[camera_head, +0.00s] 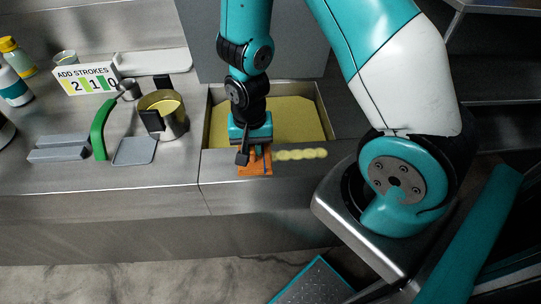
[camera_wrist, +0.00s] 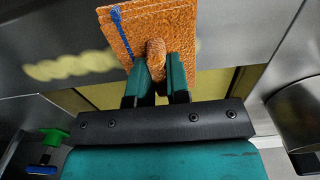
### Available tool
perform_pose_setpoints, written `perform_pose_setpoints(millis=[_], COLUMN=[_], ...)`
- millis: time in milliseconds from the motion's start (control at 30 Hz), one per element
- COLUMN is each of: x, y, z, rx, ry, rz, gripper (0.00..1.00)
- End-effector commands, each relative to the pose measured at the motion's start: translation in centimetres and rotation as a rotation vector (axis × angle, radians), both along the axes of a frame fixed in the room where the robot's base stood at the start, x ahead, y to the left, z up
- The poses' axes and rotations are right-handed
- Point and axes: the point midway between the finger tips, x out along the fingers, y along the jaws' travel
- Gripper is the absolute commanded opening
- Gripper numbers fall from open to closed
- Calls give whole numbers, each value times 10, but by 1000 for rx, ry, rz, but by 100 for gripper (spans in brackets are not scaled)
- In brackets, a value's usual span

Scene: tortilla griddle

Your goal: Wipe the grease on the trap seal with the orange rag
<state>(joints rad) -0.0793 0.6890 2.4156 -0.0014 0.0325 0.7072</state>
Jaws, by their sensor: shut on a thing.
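The orange rag (camera_head: 254,166) is a folded square pad lying against the metal front ledge of the grease trap. My gripper (camera_head: 254,152) is shut on a raised tab of the rag and points down at it. In the wrist view, the rag (camera_wrist: 140,28) fills the top middle, with a blue strip along it, and the fingers (camera_wrist: 157,80) pinch its tab. A pale yellow grease streak (camera_head: 302,154) lies on the seal ledge just right of the rag. The streak also shows in the wrist view (camera_wrist: 70,67), left of the rag. Any grease under the rag is hidden.
The open trap (camera_head: 213,125) holds yellow grease behind the ledge. Left on the counter are a metal pot (camera_head: 172,120), a green-handled scraper (camera_head: 102,128), grey blocks (camera_head: 60,147), bottles (camera_head: 14,85) and a sign (camera_head: 87,79) reading "ADD STROKES 2 1 0".

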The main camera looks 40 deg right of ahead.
Motion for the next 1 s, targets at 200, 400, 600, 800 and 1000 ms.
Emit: perform_pose_setpoints(millis=[200,400,600,800,1000], x=[-2,0,2,0,2], y=[-2,2,5,2,3], z=[-2,-2,-2,-2,-2], rx=[-5,-4,-1,-1,-2], ry=[9,8,6,6,6], rz=[-1,-1,1,2,0], gripper=[0,0,0,0,29])
